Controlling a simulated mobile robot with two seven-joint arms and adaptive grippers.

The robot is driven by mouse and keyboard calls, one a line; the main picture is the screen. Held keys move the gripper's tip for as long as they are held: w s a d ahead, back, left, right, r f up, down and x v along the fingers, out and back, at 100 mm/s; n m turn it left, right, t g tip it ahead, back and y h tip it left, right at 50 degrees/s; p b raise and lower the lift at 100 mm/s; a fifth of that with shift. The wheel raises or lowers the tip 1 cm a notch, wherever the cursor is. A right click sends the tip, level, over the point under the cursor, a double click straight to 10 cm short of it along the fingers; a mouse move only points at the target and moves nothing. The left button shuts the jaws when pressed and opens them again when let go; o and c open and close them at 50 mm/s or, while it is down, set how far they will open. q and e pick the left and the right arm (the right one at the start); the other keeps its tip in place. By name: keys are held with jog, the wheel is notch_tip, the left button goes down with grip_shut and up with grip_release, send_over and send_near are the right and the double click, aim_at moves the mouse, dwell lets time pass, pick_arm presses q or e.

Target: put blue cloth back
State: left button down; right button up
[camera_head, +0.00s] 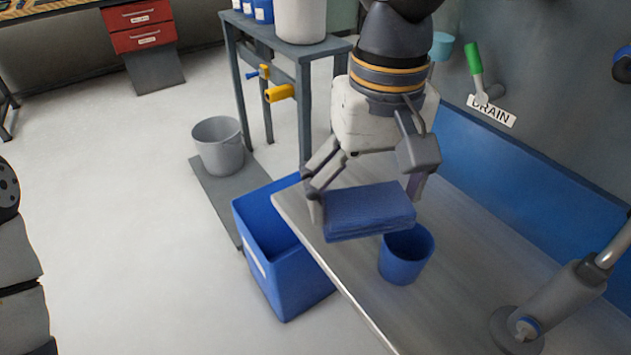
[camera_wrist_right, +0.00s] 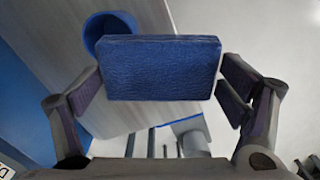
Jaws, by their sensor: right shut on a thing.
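The blue cloth (camera_head: 368,211) is a folded, flat block. My right gripper (camera_head: 366,193) is shut on it, with a finger at each end, and holds it above the left edge of the metal bench. In the right wrist view the cloth (camera_wrist_right: 162,68) sits between the fingertips of the right gripper (camera_wrist_right: 160,85). A blue cup (camera_head: 405,256) stands on the bench just below and right of the cloth, and its rim shows behind the cloth in the wrist view. My left gripper is not in view; only part of my left arm shows at the left edge.
A blue bin (camera_head: 284,262) stands on the floor against the bench's left edge. The bench top (camera_head: 470,265) is mostly clear. A grey bucket (camera_head: 219,146) stands on a floor mat by a grey stand (camera_head: 304,110). A pipe fitting (camera_head: 550,305) is at the bench's lower right.

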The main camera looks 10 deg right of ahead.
jog(key=w+f, duration=0.3)
jog(key=w, duration=0.1)
jog(key=w+f+b, duration=0.1)
jog(key=w+f, duration=0.2)
jog(key=w, duration=0.1)
jog(key=w+a+f, duration=0.1)
jog(key=w+f, duration=0.2)
jog(key=w, duration=0.1)
jog(key=shift+w, duration=0.25)
jog(key=shift+w+f+b, duration=0.2)
jog(key=shift+w+b, duration=0.1)
jog(key=f, duration=0.3)
jog(key=shift+w+f, duration=0.3)
jog(key=shift+w, duration=0.05)
jog(key=shift+c, duration=0.3)
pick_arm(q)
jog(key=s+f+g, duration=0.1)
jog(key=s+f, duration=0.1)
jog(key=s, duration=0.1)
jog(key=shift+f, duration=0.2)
pick_arm(e)
jog(key=shift+r, duration=0.1)
jog(key=shift+c, duration=0.6)
jog(key=o, duration=1)
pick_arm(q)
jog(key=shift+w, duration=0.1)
